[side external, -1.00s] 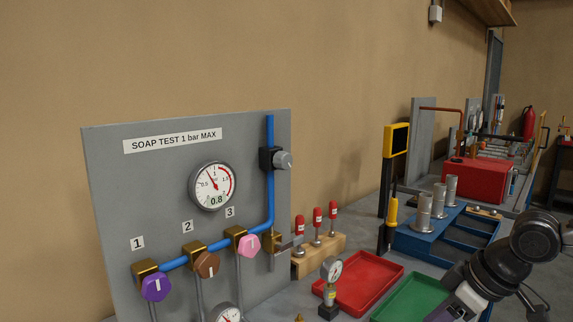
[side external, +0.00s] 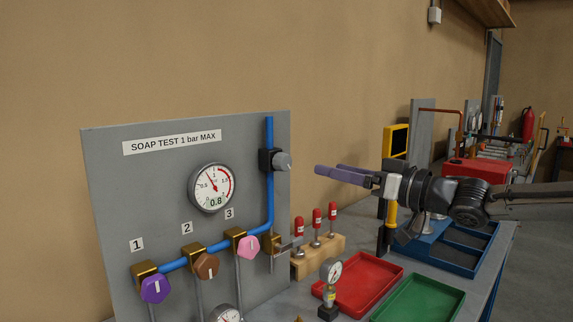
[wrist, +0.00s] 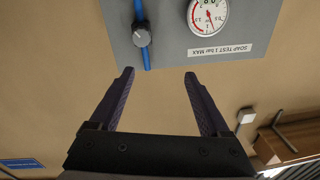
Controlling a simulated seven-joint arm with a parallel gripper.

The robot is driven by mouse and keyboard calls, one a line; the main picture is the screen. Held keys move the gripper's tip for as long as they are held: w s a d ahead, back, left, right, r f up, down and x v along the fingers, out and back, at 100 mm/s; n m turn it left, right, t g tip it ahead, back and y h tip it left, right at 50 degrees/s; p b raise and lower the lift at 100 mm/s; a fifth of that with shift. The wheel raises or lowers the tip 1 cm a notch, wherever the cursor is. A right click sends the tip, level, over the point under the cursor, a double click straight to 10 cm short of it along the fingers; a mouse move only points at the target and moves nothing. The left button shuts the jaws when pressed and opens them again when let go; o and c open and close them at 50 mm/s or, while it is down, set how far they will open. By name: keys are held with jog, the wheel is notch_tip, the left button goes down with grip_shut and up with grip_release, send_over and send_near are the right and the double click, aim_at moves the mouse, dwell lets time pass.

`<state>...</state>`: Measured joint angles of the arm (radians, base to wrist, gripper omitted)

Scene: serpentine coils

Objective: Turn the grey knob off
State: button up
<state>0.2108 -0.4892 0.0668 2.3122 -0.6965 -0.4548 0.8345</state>
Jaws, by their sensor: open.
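The grey knob (side external: 283,161) sits on a dark block on the vertical blue pipe, at the upper right of the grey panel (side external: 130,200). It has a light pointer mark on its face. In the wrist view the knob (wrist: 142,38) shows at the top, beyond the fingertips and left of their middle. My gripper (side external: 318,170) is to the right of the knob in the side view, at nearly its height and apart from it. The two purple fingers (wrist: 159,74) are spread wide, with nothing between them.
A pressure gauge (side external: 212,187) reading 0.8 is on the panel, left of the knob. Purple (side external: 155,289), brown (side external: 207,265) and pink (side external: 248,246) knobs sit lower. Red-capped pieces stand on a wooden block (side external: 322,256). Red (side external: 365,284) and green (side external: 424,303) trays lie below my arm.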

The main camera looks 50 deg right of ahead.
aim_at(287, 164)
jog(key=shift+h, duration=0.3)
jog(key=w+d, duration=0.1)
jog(key=w, duration=0.4)
jog(key=w+f, duration=0.1)
jog(key=w, duration=0.5)
jog(key=w+d+f, duration=0.1)
jog(key=w, duration=0.4)
jog(key=shift+w+d, duration=0.2)
jog(key=shift+d, duration=0.15)
grip_shut()
